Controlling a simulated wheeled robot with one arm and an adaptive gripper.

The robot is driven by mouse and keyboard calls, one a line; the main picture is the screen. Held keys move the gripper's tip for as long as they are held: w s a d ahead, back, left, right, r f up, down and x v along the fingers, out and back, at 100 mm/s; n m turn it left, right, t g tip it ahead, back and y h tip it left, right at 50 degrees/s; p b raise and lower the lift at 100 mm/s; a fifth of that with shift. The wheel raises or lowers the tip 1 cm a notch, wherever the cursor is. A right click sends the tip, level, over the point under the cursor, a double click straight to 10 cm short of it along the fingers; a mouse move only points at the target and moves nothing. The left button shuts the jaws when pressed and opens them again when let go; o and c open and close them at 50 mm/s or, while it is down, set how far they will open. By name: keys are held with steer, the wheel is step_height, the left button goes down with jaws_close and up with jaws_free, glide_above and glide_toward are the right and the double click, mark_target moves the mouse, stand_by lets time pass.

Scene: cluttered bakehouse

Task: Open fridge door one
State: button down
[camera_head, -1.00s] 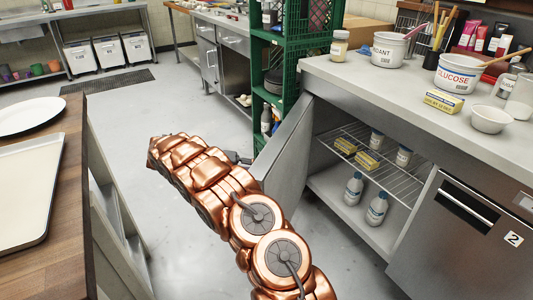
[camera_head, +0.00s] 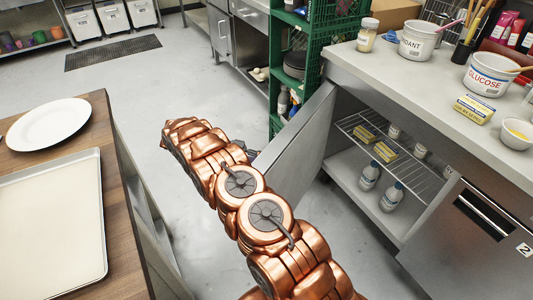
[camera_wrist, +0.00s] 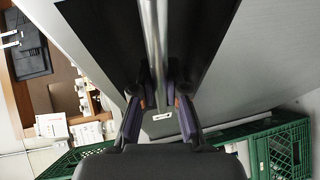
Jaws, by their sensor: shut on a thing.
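The grey door of fridge one (camera_head: 298,150) stands swung well out from the counter in the head view, with the shelves behind it open to view. My gripper is mostly hidden behind my copper arm there. In the wrist view my gripper (camera_wrist: 160,97) is shut on the door's metal bar handle (camera_wrist: 154,45), with a finger on each side of it. The door's face (camera_wrist: 245,70) fills much of that view, with a small white label near the fingertips.
Bottles and yellow packs stand on the wire shelf (camera_head: 405,165) and the floor of the fridge. Green crates (camera_head: 297,60) stand close beyond the door. A wooden table (camera_head: 115,215) with a tray (camera_head: 50,230) and plate is at the left. Grey floor lies between.

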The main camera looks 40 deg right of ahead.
steer(key=shift+w+d, duration=0.1)
stand_by(0.3)
steer(key=c, duration=1.2)
jaws_free()
